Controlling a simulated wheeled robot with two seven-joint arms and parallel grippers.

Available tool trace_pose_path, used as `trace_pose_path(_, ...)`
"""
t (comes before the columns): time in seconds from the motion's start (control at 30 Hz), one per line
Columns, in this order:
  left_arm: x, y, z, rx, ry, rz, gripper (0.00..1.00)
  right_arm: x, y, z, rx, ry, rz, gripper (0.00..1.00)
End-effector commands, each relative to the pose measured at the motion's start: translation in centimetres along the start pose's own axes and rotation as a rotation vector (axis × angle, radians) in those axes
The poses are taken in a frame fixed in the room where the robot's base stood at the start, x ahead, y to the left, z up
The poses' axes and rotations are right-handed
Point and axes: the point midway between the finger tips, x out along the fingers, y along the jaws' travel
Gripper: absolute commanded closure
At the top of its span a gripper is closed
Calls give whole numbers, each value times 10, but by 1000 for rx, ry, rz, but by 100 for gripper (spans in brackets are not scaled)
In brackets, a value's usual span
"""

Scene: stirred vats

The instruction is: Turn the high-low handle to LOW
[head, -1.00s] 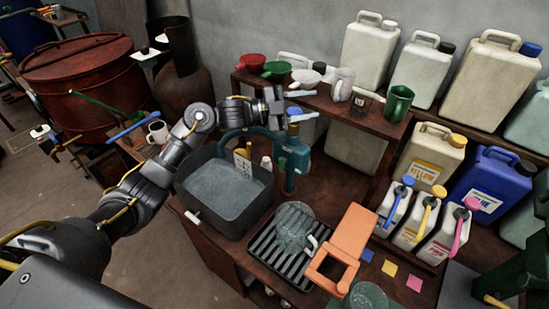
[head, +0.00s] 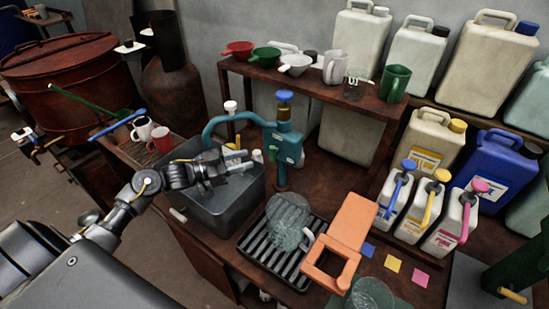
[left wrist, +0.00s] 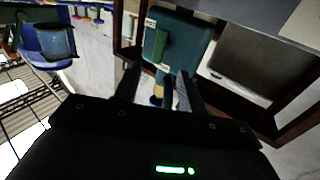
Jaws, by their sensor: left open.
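A teal tap body (head: 287,146) with a blue cap stands at the back edge of the grey sink; a curved teal pipe runs left from it. In the left wrist view the teal body (left wrist: 188,42) fills the upper middle. A green bar (left wrist: 160,45), which looks like the high-low handle, lies on its face between two small white labels too small to read. My left gripper (head: 240,173) is open and empty over the sink, left of and apart from the tap. In the left wrist view its fingers (left wrist: 156,88) point towards the teal body. My right gripper is not in view.
The grey sink (head: 205,213) lies under my left gripper. A slatted drain tray (head: 262,252) with a glass vessel and an orange stand (head: 345,240) are to the right. A shelf (head: 310,93) with cups stands behind the tap. Mugs (head: 160,140) stand left of the sink.

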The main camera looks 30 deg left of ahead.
Motion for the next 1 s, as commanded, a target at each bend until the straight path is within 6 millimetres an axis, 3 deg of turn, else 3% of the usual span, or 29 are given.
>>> trace_pose_path(0.17,4,0,-2,-2,3,2,59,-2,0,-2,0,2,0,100)
trace_pose_path(0.6,66,1,-2,-1,3,2,59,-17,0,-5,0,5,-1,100)
trace_pose_path(1.0,76,1,0,0,1,3,59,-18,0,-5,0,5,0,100)
